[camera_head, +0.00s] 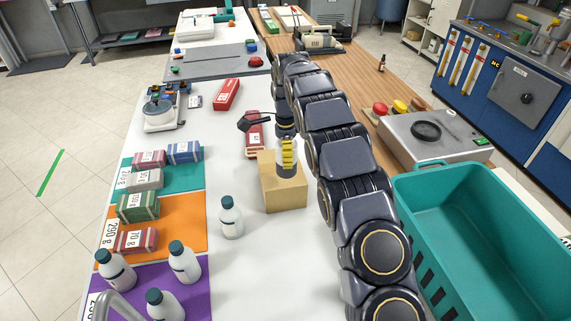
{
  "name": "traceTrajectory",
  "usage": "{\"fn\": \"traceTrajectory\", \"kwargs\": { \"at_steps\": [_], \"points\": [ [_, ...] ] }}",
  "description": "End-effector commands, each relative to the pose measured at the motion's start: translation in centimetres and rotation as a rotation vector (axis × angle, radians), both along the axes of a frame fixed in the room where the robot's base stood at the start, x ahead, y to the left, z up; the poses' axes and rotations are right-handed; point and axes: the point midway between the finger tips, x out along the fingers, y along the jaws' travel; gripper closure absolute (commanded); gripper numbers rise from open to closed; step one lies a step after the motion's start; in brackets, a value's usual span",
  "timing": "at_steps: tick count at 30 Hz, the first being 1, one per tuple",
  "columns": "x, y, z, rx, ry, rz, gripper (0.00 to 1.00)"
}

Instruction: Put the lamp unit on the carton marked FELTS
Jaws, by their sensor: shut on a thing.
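My gripper (286,138) points down near the middle of the white table, its fingers partly hidden by my own arm. No FELTS marking is readable on the faces I see.
A white bottle (231,218) stands left of the carton, and a red box (254,142) lies just behind it. Coloured mats with small labelled packs and several bottles line the left edge. A teal crate (480,190) and a grey case (440,150) are at right.

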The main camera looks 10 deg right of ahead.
Motion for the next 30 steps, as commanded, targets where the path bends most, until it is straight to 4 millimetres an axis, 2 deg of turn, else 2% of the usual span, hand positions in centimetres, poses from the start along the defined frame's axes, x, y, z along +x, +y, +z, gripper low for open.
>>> {"fn": "traceTrajectory", "kwargs": {
  "at_steps": [11,15,17,27,28,29,30],
  "points": [
    [1.4,-0.1,-1.8,0.001,-0.001,0.0,0.73],
    [1.2,-0.2,-4.1,0.0,0.005,0.0,0.73],
    [1.3,-0.1,-4.6,-0.001,0.003,0.0,0.73],
    [1.4,-0.1,-4.9,0.0,-0.001,0.0,0.73],
    [1.4,-0.1,-4.9,0.001,-0.002,0.0,0.36],
    [1.4,-0.1,-4.9,0.001,-0.002,0.0,0.23],
    [1.4,-0.1,-4.9,0.0,-0.002,0.0,0.06]
  ]
}}
